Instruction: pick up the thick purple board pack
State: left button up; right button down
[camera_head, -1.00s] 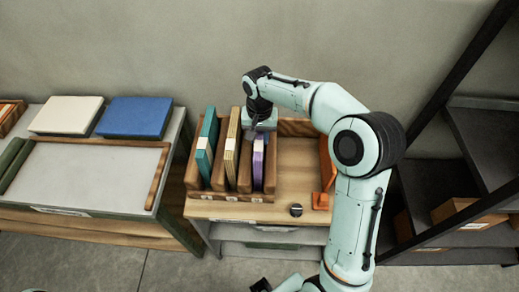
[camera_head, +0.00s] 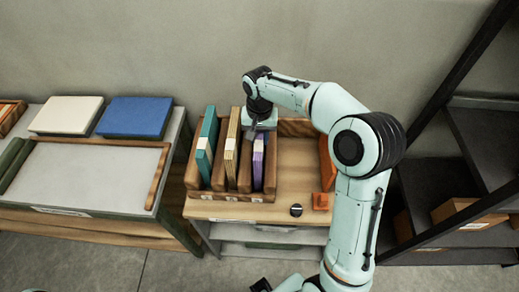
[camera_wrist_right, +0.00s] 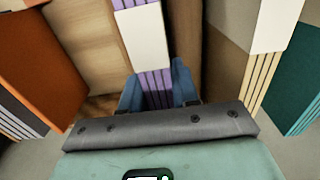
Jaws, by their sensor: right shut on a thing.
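The purple board pack (camera_head: 258,160), with a white label band, stands upright in the right slot of a wooden rack (camera_head: 230,196). My right gripper (camera_head: 260,128) is at the pack's rear upper part. In the right wrist view, its blue fingers (camera_wrist_right: 158,92) are on both sides of the purple pack (camera_wrist_right: 124,3), shut on it. The pack still sits between the rack's dividers. Its lower part is hidden by the rack. My left gripper is not in view.
A tan pack (camera_head: 232,150) and a teal pack (camera_head: 207,148) stand in the slots to the left. An orange board (camera_head: 327,165) stands to the right, partly behind my arm.

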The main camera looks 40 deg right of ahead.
jog(key=shift+r, duration=0.25)
